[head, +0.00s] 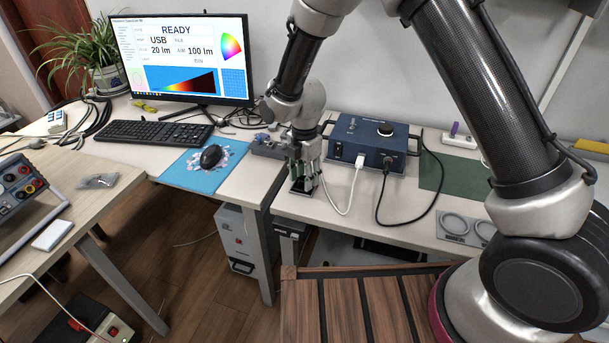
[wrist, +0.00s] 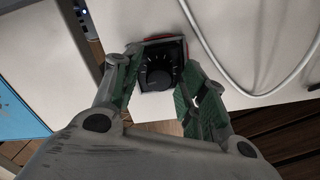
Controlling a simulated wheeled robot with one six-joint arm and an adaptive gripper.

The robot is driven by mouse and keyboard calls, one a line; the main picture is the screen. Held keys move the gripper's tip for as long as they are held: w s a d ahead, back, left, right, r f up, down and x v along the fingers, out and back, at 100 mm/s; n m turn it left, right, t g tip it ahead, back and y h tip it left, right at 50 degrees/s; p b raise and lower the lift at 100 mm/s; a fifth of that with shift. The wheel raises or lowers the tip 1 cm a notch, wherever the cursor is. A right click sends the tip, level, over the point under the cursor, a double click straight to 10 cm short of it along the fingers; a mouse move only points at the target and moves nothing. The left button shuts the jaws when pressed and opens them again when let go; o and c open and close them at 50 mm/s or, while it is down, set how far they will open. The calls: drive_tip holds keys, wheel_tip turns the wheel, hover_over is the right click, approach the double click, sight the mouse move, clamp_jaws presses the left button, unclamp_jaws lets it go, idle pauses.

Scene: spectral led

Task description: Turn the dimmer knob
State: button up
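The dimmer knob (wrist: 157,79) is a round black knob with pale marks around it, on a small dark box (wrist: 152,50). In the head view the dark box (head: 301,187) lies at the table's front edge, and my gripper hides much of it. My gripper (wrist: 160,72) is open, pointing down, with a green-padded finger to the left and right of the box in the wrist view. It also shows in the head view (head: 306,178). I see a gap between the fingers and the knob; their height over it I cannot tell.
A blue instrument box (head: 367,143) with a black knob on top stands just right of my gripper. A white cable (head: 353,187) hangs from it and curves close by.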

drive_tip(key=c, duration=0.7)
